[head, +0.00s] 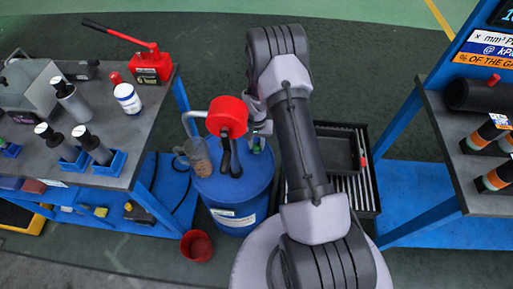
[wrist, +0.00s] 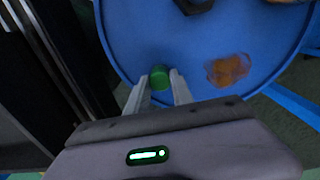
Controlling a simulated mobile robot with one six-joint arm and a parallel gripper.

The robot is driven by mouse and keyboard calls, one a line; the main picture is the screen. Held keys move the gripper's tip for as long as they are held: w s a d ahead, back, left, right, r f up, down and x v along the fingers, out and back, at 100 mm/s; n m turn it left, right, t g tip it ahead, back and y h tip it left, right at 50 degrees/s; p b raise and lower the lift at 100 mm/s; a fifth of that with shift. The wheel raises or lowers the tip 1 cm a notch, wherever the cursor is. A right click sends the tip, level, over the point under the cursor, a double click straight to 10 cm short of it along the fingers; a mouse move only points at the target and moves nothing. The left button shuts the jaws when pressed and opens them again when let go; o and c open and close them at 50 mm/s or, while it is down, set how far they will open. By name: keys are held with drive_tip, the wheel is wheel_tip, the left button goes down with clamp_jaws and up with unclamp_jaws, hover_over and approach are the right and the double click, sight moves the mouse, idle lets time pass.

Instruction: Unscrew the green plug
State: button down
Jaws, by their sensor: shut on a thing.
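The green plug (wrist: 159,77) is a small cylinder standing on the lid of the blue drum (wrist: 215,25). My gripper (wrist: 160,84) is shut on it in the wrist view, with one finger on each side of the plug. In the head view the drum (head: 240,191) stands on the floor in the middle. My gripper (head: 259,138) points down at the right side of its lid, and a bit of the green plug (head: 256,149) shows below it.
A red-topped hand pump (head: 227,117) rises from the drum beside my gripper, next to a clear jug (head: 196,157). A red cup (head: 196,245) is on the floor. A black tray (head: 338,152) lies right of the drum. A rusty stain (wrist: 228,70) marks the lid.

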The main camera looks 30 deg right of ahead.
drive_tip(key=n, duration=0.4)
drive_tip(key=shift+r+n, duration=0.1)
drive_tip(key=shift+n, duration=0.2)
drive_tip(key=n, duration=0.4)
drive_tip(key=shift+n+p, duration=0.3)
drive_tip(key=shift+r+p, duration=1.25)
drive_tip(key=shift+r, duration=0.75)
